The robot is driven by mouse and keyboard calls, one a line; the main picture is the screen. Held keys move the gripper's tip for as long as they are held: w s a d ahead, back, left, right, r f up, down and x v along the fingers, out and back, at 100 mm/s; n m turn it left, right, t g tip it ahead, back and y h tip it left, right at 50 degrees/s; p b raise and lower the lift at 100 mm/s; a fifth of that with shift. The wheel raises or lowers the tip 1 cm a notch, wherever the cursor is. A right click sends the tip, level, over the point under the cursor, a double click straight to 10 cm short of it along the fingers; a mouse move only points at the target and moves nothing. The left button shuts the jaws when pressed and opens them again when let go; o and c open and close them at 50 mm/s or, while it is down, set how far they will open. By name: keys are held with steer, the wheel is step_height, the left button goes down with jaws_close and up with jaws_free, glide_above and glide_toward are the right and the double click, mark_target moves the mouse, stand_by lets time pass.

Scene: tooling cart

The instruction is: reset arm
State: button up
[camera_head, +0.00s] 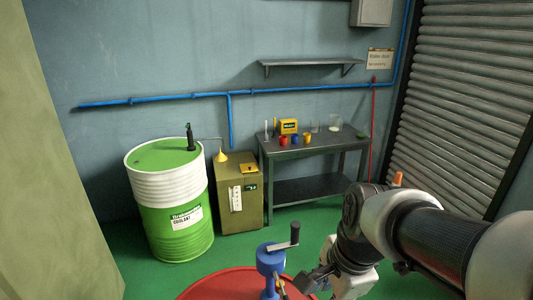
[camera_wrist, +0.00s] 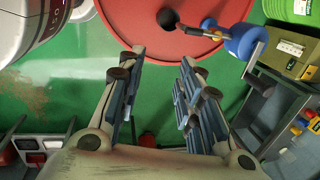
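My gripper (camera_head: 310,281) is low in the head view, at the end of my arm, which comes in from the right. It is just right of a blue crank device (camera_head: 270,262) with a dark handle. In the wrist view my gripper (camera_wrist: 160,58) has its two padded fingers apart, with nothing between them. Beyond the fingertips are the green floor and the edge of a red round top (camera_wrist: 155,22). The blue device (camera_wrist: 240,40) also shows at the upper right of the wrist view.
A green and white coolant drum (camera_head: 170,215), an olive cabinet (camera_head: 240,200) with a yellow funnel (camera_head: 220,156), and a dark workbench (camera_head: 320,152) with cups and a yellow box stand along the back wall. A shutter (camera_head: 450,100) is on the right. Green floor lies between.

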steer(key=s+d+f+n+t+b, duration=0.1)
steer(key=s+f+n+b, duration=0.2)
steer(key=n, duration=0.4)
steer(key=s+d+f+n+t+h+b, duration=0.1)
steer(key=s+f+n+b, duration=0.2)
steer(key=s+n+b, duration=0.2)
steer(key=s+n, duration=0.3)
steer(key=shift+s+d, duration=0.2)
steer(key=shift+d, duration=0.2)
